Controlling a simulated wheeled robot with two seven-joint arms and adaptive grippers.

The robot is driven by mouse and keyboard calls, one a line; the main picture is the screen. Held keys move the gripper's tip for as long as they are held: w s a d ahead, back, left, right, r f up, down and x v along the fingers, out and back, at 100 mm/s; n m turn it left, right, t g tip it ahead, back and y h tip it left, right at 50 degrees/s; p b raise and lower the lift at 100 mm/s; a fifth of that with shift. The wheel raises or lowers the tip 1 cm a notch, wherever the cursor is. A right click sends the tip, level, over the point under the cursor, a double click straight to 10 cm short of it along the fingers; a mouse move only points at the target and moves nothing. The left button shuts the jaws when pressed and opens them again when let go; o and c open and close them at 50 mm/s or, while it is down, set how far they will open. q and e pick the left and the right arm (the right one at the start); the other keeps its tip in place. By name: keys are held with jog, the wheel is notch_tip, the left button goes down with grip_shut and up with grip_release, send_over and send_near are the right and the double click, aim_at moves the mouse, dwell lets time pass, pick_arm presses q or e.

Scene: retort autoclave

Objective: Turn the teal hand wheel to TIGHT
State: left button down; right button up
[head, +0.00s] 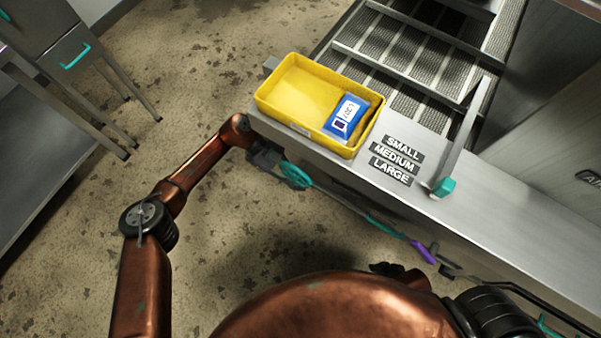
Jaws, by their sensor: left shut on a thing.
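The teal hand wheel (297,175) is on the front side of the steel counter, below the yellow tray, and is seen nearly edge-on. My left gripper (272,161) is at the wheel's left side, shut on its rim. The fingers are small and dark here, so their exact hold is hard to see. No TIGHT marking is readable in this view. A dark part, seemingly my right gripper (384,268), shows at the bottom centre beside my copper arm, away from the wheel. Its jaws are not clear.
A yellow tray (277,108) holding a blue labelled pack (346,116) stands on the counter (500,205). SMALL, MEDIUM and LARGE labels (392,162) lie beside it. A teal bar (385,227) and a purple handle (423,252) run along the front. Open floor lies left.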

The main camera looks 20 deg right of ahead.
pick_arm(q)
jog(key=shift+w+a+f, duration=0.1)
jog(key=shift+a+f, duration=0.05)
jog(key=c, duration=2)
grip_release()
jog(key=v, duration=1.2)
